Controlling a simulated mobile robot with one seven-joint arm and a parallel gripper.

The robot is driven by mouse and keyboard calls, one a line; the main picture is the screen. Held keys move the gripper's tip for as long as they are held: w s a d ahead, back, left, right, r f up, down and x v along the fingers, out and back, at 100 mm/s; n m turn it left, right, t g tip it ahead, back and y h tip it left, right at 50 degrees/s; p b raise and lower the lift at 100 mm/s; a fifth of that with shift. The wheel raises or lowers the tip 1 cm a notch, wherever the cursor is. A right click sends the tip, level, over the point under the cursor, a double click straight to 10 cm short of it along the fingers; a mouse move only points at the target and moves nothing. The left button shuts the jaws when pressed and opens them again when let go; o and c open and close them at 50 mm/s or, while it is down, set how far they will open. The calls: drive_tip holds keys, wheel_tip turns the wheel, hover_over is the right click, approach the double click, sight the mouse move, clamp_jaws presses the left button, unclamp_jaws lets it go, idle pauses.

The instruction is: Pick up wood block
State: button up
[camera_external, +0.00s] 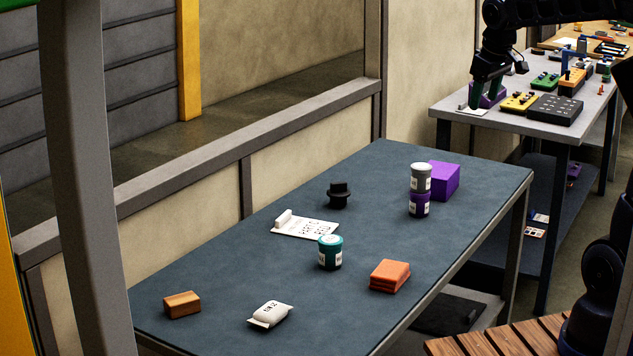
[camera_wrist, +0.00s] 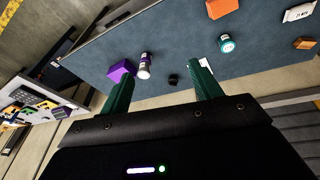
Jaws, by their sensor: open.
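The wood block (camera_external: 182,304) is a small tan-brown block lying on the near left corner of the blue-grey table (camera_external: 240,262). In the wrist view it shows at the far right edge (camera_wrist: 304,43). My gripper (camera_external: 487,92) is high at the upper right, in front of or above the second table's left end in that view, far from the block. In the wrist view its two green fingers (camera_wrist: 160,72) are spread apart with nothing between them that they hold.
On the blue-grey table are an orange stacked block (camera_external: 389,275), a teal jar (camera_external: 330,252), a white packet (camera_external: 270,314), a white sheet (camera_external: 306,227), a black part (camera_external: 339,195), stacked jars (camera_external: 420,190) and a purple box (camera_external: 444,181). A cluttered second table (camera_external: 445,108) stands behind.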

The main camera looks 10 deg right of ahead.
drive_tip(key=w+a+f+n+g, duration=0.1)
drive_tip(key=w+a+f+n, duration=0.2)
drive_tip(key=a, duration=0.9)
drive_tip(key=w+a+f+n, duration=0.2)
drive_tip(key=w+a, duration=0.2)
drive_tip(key=a, duration=0.7)
drive_tip(key=w+a+f+n+g, duration=0.1)
drive_tip(key=w+a+f+n, duration=0.2)
drive_tip(key=a, duration=0.9)
drive_tip(key=n+g, duration=0.1)
drive_tip(key=n, duration=0.7)
hover_over(181, 298)
wheel_tip(181, 298, down, 21)
drive_tip(key=shift+h, duration=0.3)
drive_tip(key=shift+f, duration=5.65)
drive_tip(key=c, duration=1.1)
drive_tip(key=shift+r, duration=0.1)
